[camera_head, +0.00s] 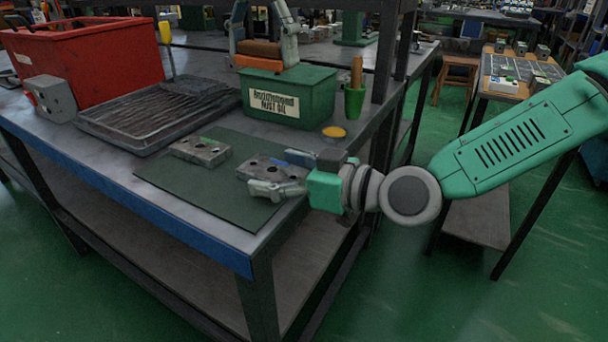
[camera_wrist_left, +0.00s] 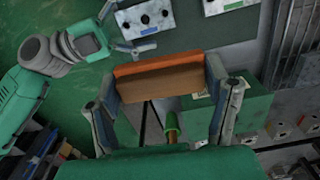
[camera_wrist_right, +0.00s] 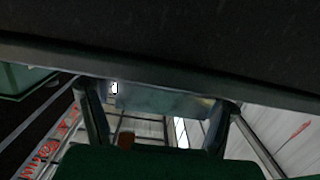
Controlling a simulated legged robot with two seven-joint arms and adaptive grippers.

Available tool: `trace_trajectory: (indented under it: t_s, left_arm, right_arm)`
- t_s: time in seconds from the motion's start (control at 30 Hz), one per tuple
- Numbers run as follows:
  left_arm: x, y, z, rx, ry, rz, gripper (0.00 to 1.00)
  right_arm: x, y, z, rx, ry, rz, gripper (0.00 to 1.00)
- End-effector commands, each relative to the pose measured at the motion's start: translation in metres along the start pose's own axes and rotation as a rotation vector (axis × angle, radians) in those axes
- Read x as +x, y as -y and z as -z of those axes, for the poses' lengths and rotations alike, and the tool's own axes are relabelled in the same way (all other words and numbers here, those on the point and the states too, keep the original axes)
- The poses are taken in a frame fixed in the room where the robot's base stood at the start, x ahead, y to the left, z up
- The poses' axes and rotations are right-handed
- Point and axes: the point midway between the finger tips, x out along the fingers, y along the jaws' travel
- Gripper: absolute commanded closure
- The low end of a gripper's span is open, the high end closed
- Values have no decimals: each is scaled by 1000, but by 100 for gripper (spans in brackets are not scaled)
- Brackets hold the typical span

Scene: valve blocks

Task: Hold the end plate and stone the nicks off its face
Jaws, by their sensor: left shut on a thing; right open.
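My left gripper (camera_head: 264,45) is shut on a two-tone stone (camera_head: 258,49), orange-red and brown, above the green bin. The left wrist view shows the stone (camera_wrist_left: 160,80) between both fingers. A grey block plate with holes and a blue mark (camera_head: 262,166) lies on the green mat. My right gripper (camera_head: 272,172) is open at this plate's right end, one finger on its near side and one on its far side. Contact cannot be told. A second plate with a green mark (camera_head: 200,151) lies to its left. Which is the end plate is unclear, and no nicks are discernible.
The mat (camera_head: 190,185) lies near the bench's front edge. A ribbed tray (camera_head: 155,112) and red crate (camera_head: 85,60) stand left.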

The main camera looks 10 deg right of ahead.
Motion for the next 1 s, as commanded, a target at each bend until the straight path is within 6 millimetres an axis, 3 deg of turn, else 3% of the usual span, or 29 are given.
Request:
trace_trajectory:
  t_s: [0.43,0.47,0.6,0.63,1.0]
  left_arm:
    - [0,-2,1,0,1,2,62]
    - [0,-2,1,0,1,1,62]
    - [0,-1,0,0,0,1,62]
    - [0,0,0,0,0,0,62]
    - [0,-1,1,0,1,1,62]
  right_arm:
    - [12,0,0,3,0,0,26]
    - [12,0,0,3,0,0,29]
    - [12,0,0,2,1,0,79]
    - [12,0,0,2,1,0,87]
    - [12,0,-1,2,1,0,89]
